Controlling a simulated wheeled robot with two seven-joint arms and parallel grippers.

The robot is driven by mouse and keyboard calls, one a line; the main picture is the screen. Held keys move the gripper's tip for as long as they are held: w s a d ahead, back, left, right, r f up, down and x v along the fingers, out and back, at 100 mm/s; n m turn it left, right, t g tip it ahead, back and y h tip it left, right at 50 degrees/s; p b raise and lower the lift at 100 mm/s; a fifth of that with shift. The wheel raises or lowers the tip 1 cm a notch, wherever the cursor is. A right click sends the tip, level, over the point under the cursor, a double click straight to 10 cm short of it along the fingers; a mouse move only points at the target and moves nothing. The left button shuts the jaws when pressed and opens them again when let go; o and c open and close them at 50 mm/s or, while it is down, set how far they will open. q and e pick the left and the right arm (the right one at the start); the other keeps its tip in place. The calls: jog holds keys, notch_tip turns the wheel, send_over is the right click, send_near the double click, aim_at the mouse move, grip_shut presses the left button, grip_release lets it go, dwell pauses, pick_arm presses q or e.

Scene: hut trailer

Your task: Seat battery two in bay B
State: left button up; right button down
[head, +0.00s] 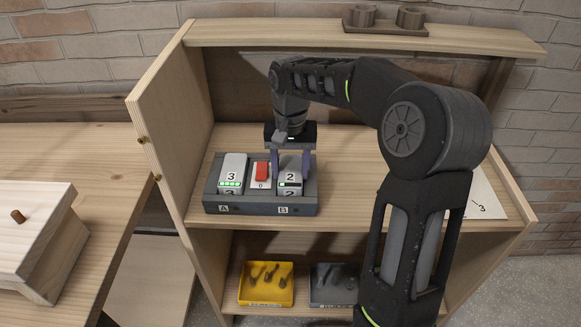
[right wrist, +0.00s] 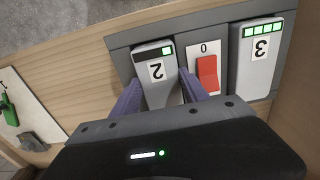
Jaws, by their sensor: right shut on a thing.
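Battery two (head: 290,178) is a light block marked 2, upright at bay B, the right-hand bay of the dark grey dock (head: 245,208). In the right wrist view battery two (right wrist: 155,88) shows one lit green bar. My right gripper (head: 290,168) is shut on battery two, its purple fingers on both sides. I cannot tell whether the battery's underside touches the bay floor. Battery three (head: 232,170), with several green bars, stands in bay A. A red switch (head: 262,171) marked 0 sits between the bays. My left gripper is not in view.
The dock stands on a wooden shelf (head: 345,165) with a side panel at left. A white card (head: 487,196) lies at right. A yellow tray (head: 266,288) and a dark tray (head: 334,290) are on the lower shelf. A pale wooden box (head: 35,235) is at far left.

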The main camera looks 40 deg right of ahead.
aim_at(290, 172)
jog(key=shift+f, duration=0.1)
jog(key=c, duration=0.6)
grip_release()
jog(key=shift+w+r, duration=0.1)
jog(key=shift+r, duration=0.3)
notch_tip(290, 172, up, 6)
jog(key=shift+r, duration=0.15)
notch_tip(290, 172, up, 5)
jog(key=p, duration=0.4)
jog(key=shift+r, duration=0.15)
